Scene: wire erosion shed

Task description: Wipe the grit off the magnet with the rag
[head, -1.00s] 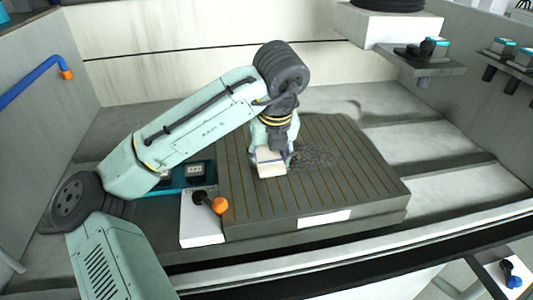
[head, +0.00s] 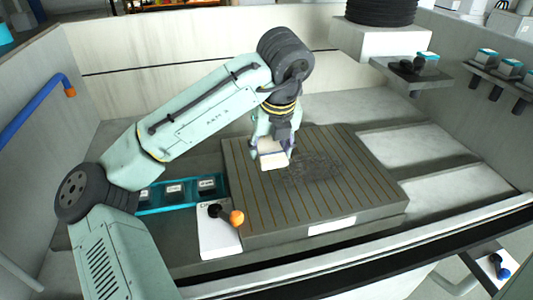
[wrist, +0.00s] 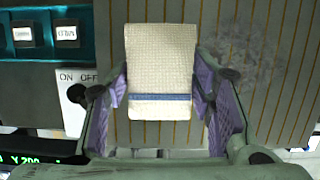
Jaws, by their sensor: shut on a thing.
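The magnet (head: 258,202) is a grey, block-like plate with thin brass-coloured stripes, lying flat in the machine bed. A dark patch of grit (head: 315,168) lies on its top, and it also shows in the wrist view (wrist: 245,55). My gripper (head: 272,150) is over the magnet, left of the grit, shut on the rag. The rag (wrist: 160,70) is a cream, woven, folded cloth with a blue stripe, held between the two purple-lined fingers. Whether the rag touches the magnet is hard to tell.
A white ON/OFF panel (head: 215,243) with an orange-knobbed lever (head: 236,218) stands at the magnet's left front corner. A teal tray (head: 150,208) with labelled boxes lies left of it. A shelf (head: 420,76) and a spool (head: 382,10) are at the upper right.

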